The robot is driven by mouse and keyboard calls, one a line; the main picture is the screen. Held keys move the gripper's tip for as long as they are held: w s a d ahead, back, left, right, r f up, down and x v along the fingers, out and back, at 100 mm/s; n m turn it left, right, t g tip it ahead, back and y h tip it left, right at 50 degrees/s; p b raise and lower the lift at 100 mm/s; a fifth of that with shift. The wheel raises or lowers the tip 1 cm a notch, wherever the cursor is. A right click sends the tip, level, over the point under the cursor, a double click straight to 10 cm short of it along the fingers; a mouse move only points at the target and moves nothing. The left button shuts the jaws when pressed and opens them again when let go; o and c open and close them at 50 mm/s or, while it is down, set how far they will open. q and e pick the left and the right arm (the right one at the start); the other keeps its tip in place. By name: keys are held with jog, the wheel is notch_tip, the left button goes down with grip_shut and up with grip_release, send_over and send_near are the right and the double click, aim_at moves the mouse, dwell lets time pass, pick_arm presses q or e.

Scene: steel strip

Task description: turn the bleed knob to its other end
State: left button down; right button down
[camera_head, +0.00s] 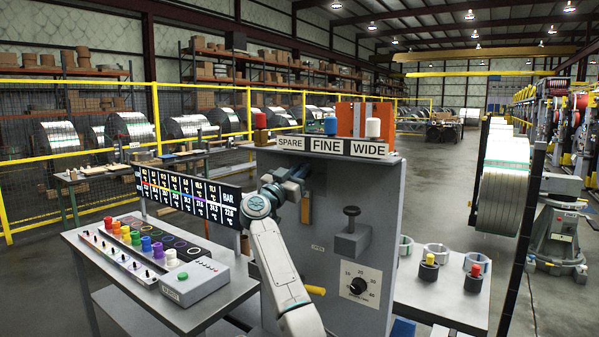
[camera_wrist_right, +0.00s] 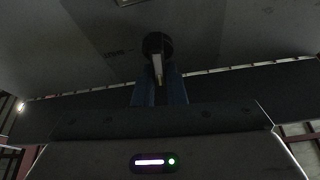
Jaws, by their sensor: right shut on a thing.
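My right gripper (camera_head: 294,181) is up against the front of the grey cabinet (camera_head: 335,215), near its upper left. In the right wrist view its two blue fingers (camera_wrist_right: 158,78) are shut on a round black knob (camera_wrist_right: 157,44) with a pale strip, on the cabinet face. My left gripper is not in view.
A dial knob (camera_head: 358,286) and a black-topped lever (camera_head: 351,217) are on the cabinet's right part. A yellow handle (camera_head: 315,290) sits low beside my arm. A bench with coloured knobs (camera_head: 135,238) stands left; a white table with rings (camera_head: 440,294) stands right.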

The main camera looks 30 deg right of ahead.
jog(key=m+g+b, duration=0.1)
jog(key=m+g, duration=0.1)
jog(key=m, duration=0.2)
jog(key=m+g+b, duration=0.1)
jog(key=m+g, duration=0.1)
jog(key=m, duration=0.2)
jog(key=m+g, duration=0.1)
jog(key=m, duration=0.3)
jog(key=shift+s+d+f+g+y+b, duration=0.15)
jog(key=shift+s+f+g+y+b, duration=0.15)
jog(key=shift+s+f+g+b, duration=0.1)
jog(key=m+g+y+b, duration=0.1)
jog(key=m, duration=0.3)
jog(key=shift+s+f, duration=0.1)
jog(key=shift+f, duration=0.05)
jog(key=shift+f+m+y+b, duration=0.15)
jog(key=shift+m+y, duration=0.25)
jog(key=shift+m, duration=0.6)
jog(key=shift+f+m+y+b, duration=0.15)
jog(key=shift+m+y, duration=0.25)
jog(key=shift+m, duration=0.6)
jog(key=shift+r, duration=0.1)
jog(key=c, duration=1.5)
grip_release()
